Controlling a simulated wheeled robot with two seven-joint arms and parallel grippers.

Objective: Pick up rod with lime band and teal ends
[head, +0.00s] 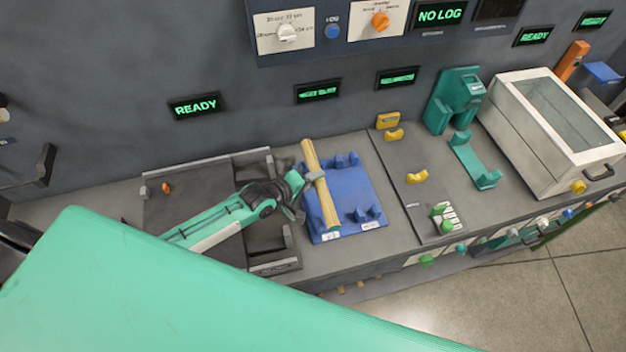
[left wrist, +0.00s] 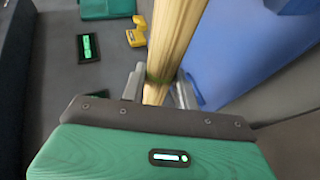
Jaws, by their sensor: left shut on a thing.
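A pale wooden rod (head: 325,205) lies across the left side of a blue cradle block (head: 349,187) in the head view. It also shows in the left wrist view (left wrist: 175,38), with a thin green band near the fingers; teal ends cannot be made out. My left gripper (head: 309,181) comes in from the left and is shut on the rod around its middle. Its fingers stand on both sides of the rod in the left wrist view (left wrist: 160,88). I cannot tell whether the rod touches the cradle. My right gripper is not in view.
A dark tray (head: 190,205) lies under my left arm. Right of the cradle stand yellow holders (head: 416,177), a teal stand (head: 455,95) and a white lidded box (head: 545,120). The grey wall with panels (head: 195,106) rises behind the bench.

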